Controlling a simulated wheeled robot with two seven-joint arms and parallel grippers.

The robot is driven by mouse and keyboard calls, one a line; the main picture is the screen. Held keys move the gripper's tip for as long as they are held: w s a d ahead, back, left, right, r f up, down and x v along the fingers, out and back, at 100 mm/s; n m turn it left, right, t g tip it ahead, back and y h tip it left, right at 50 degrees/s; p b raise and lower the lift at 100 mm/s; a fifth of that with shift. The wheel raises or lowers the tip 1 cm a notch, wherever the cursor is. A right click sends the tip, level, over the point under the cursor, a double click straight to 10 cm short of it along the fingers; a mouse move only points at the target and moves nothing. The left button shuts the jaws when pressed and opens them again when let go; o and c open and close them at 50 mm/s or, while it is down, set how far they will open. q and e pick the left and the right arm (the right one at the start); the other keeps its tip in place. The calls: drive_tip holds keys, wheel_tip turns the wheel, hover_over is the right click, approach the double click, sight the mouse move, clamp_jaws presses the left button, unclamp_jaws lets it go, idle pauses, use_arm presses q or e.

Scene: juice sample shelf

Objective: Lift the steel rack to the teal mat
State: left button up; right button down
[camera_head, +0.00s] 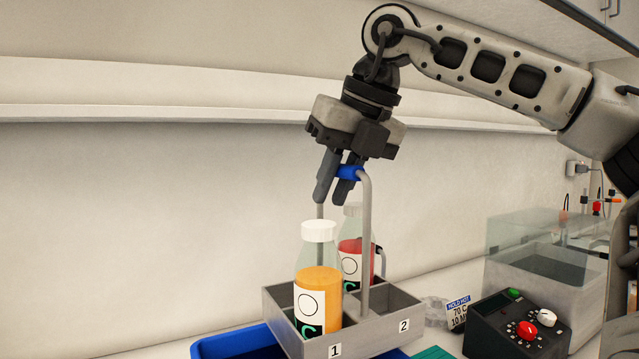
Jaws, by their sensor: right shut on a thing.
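The steel rack (370,338) is a grey divided carrier with compartments marked 1 and 2 and a tall handle with a blue grip (351,172). My right gripper (336,190) points down and is shut on the blue grip at the top of the handle. A bottle of orange juice with a white cap (318,283) stands in the front left compartment. A bottle of red juice (351,247) stands behind it, partly hidden by the handle. The teal mat (433,353) shows only as a sliver at the bottom edge, right of the rack. My left gripper is out of view.
A blue tray (240,343) lies under the rack, cut off by the bottom edge. At right stand a black control box (515,328) with red and white knobs, a "HOLD HOT" sign (458,312) and a clear-walled bath (545,255). A clear object (434,311) lies beside the sign.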

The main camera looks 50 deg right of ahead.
drive_tip(key=s+d+f+b, duration=0.1)
drive_tip(key=s+d, duration=0.1)
drive_tip(key=d, duration=0.5)
drive_tip(key=shift+s+d, duration=0.15)
drive_tip(key=shift+s, duration=0.2)
idle(0.4)
